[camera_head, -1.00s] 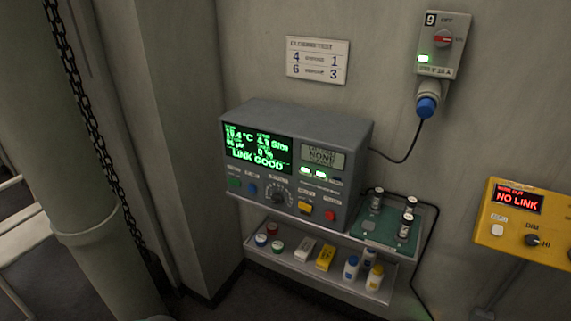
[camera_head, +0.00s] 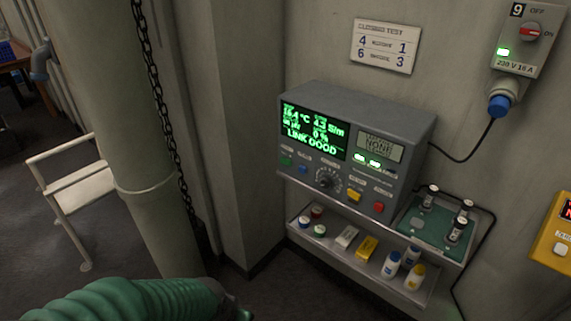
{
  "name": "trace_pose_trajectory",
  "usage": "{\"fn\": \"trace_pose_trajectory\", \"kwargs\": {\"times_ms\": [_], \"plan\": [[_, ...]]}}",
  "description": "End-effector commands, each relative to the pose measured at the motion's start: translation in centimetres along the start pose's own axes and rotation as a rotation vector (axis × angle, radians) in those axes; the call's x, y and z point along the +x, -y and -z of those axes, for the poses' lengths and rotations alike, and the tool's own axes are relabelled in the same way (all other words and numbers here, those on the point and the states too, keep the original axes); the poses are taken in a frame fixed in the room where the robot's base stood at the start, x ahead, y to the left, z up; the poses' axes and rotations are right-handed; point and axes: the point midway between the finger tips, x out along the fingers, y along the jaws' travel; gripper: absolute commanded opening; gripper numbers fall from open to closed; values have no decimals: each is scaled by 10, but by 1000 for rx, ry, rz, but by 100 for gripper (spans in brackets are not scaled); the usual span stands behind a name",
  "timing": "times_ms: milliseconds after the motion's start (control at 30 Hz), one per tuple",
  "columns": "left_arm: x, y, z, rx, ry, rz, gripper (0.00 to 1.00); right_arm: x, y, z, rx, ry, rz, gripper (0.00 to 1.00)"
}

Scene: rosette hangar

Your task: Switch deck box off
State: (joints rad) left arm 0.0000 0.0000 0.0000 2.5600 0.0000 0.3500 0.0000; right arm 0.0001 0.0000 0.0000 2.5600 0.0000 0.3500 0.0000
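The deck box (camera_head: 355,150) is a grey instrument on a wall shelf, right of centre. Its lit green screen (camera_head: 313,132) reads "LINK GOOD" under some figures. A small grey display (camera_head: 380,147) beside it shows "NONE". Below are green and blue buttons, a round dial (camera_head: 328,178), a yellow button (camera_head: 354,196) and a red button (camera_head: 378,207). Small green lamps glow under the grey display. A green ribbed arm of mine comes in at the bottom left, well short of the box. Neither gripper's fingertips can be made out.
A wall socket box (camera_head: 529,40) marked 9, with a red switch at ON and a lit green lamp, feeds a cable. A green tray (camera_head: 430,226) holds several small cylinders. A lower shelf (camera_head: 345,261) holds bottles and small boxes. A pipe and chain stand left; a white chair (camera_head: 75,190) is beyond.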

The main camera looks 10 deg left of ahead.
Motion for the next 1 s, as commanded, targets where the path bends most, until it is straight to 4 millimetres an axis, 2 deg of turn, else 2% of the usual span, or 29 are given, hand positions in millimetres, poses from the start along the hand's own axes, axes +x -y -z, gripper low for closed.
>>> {"fn": "trace_pose_trajectory", "kwargs": {"times_ms": [33, 200, 233, 1000], "plan": [[0, 0, 0, 0, 0, 0, 23, 0, 0, 0, 0, 0, 0, 36], [0, 0, 0, 0, 0, 0, 1, 0, 0, 0, 0, 0, 0, 36], [0, 0, 0, 0, 0, 0, 0, 0, 0, 0, 0, 0, 0, 36], [0, 0, 0, 0, 0, 0, 0, 0, 0, 0, 0, 0, 0, 36]]}}
